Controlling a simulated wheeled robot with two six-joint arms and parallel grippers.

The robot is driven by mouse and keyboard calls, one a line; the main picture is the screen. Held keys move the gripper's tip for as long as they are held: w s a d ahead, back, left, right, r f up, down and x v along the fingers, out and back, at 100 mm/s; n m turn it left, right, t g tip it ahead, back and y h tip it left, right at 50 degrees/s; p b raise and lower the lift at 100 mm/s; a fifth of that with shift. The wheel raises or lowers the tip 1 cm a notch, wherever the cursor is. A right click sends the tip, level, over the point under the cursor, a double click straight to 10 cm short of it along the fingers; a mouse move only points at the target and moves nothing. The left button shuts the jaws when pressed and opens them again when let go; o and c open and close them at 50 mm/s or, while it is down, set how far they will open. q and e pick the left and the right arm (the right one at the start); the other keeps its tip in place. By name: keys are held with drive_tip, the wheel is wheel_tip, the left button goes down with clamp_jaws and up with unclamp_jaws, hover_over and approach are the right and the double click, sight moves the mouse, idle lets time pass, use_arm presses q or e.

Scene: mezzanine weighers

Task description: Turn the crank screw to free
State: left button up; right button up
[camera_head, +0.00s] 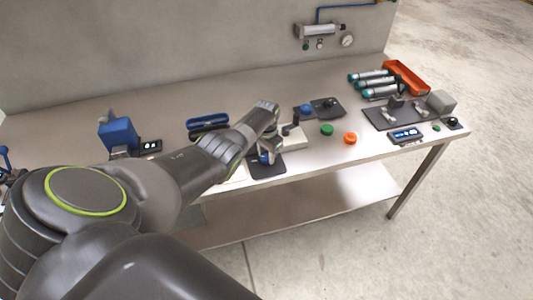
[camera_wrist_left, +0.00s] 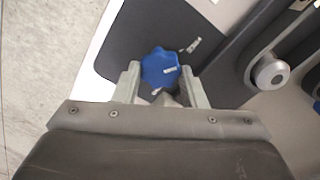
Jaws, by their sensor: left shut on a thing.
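A blue lobed knob (camera_wrist_left: 160,70), apparently the crank screw's head, stands over a dark base plate (camera_wrist_left: 122,45) in the left wrist view. It has a white mark on its top. A pale mark (camera_wrist_left: 194,45) lies on the plate beside it. My left gripper (camera_wrist_left: 160,80) has one pale finger on each side of the knob and is shut on it. In the head view, the blue knob (camera_head: 265,158) shows low under my left wrist, over the dark plate (camera_head: 268,171) near the table's front edge. The fingers are mostly hidden there. My right gripper is out of view.
Right of the plate are a green button (camera_head: 327,129), an orange button (camera_head: 350,138) and a dark board with clamps (camera_head: 385,118). An orange tray (camera_head: 407,78) and several cylinders lie behind. A blue block (camera_head: 118,133) stands left. A round metal part (camera_wrist_left: 270,72) is close right of my fingers.

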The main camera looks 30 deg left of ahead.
sight(266, 156)
use_arm(q)
drive_tip(key=shift+r+n, duration=0.1)
drive_tip(key=shift+n, duration=0.4)
drive_tip(key=o, duration=1)
drive_tip(key=shift+r, duration=0.3)
wheel_tip(266, 156, up, 6)
drive_tip(key=shift+f+p, duration=0.1)
drive_tip(key=shift+p, duration=0.7)
wheel_tip(266, 156, up, 11)
drive_tip(key=b, duration=0.1)
drive_tip(key=shift+b, duration=0.35)
